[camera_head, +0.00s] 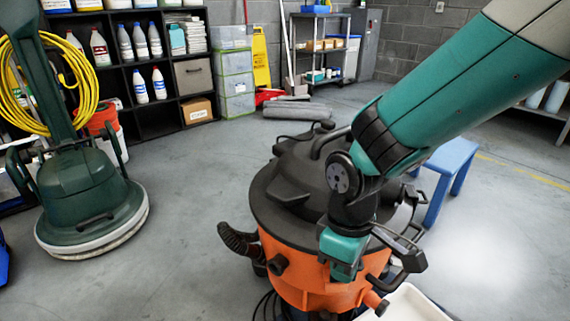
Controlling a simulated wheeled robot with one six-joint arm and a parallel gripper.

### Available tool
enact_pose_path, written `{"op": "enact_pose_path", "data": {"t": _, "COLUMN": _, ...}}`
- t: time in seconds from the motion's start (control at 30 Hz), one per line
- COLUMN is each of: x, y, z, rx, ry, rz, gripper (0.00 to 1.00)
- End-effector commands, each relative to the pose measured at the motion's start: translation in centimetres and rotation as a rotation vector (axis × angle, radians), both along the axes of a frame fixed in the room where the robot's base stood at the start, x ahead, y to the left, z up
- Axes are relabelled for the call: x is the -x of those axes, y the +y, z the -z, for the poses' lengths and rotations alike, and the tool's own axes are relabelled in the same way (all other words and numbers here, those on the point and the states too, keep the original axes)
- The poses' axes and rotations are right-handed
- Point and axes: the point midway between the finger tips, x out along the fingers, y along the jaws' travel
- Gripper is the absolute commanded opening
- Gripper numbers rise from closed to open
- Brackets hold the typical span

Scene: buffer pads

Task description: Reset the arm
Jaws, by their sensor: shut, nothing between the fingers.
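My teal and grey arm (470,95) reaches in from the upper right and bends down at a dark wrist joint. My gripper (408,262) is at its end, low and right of the picture's middle, in front of the orange vacuum. Its dark fingers are shut and I see nothing held in them. The orange vacuum (290,268) with a dark lid stands on the floor behind the wrist, partly hidden by it. I cannot tell whether the gripper touches the vacuum.
A green floor machine (85,200) stands at the left, with a yellow cord coil (85,85) on it. A white tray (420,303) lies below my gripper. A blue stool (445,175) stands behind my arm. Black shelving (118,75) lines the back. Floor (190,190) is clear at centre-left.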

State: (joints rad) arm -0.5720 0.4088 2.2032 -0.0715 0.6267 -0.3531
Motion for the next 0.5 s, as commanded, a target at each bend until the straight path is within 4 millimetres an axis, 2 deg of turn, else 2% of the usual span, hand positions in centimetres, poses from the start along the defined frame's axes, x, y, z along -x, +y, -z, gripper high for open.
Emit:
{"op": "enact_pose_path", "data": {"t": 0.03, "x": 0.7, "y": -0.9, "z": -3.4, "rx": -0.05, "ry": -0.012, "rz": 0.055, "gripper": 0.0}}
{"op": "enact_pose_path", "data": {"t": 0.1, "x": 2.1, "y": -2.0, "z": -6.6, "rx": -0.11, "ry": -0.018, "rz": 0.122, "gripper": 0.0}}
{"op": "enact_pose_path", "data": {"t": 0.2, "x": 4.2, "y": -3.1, "z": -10.1, "rx": -0.182, "ry": -0.024, "rz": 0.198, "gripper": 0.0}}
{"op": "enact_pose_path", "data": {"t": 0.3, "x": 6.2, "y": -4.0, "z": -12.7, "rx": -0.237, "ry": -0.032, "rz": 0.255, "gripper": 0.0}}
{"op": "enact_pose_path", "data": {"t": 0.5, "x": 9.9, "y": -5.2, "z": -16.2, "rx": -0.325, "ry": -0.049, "rz": 0.342, "gripper": 0.0}}
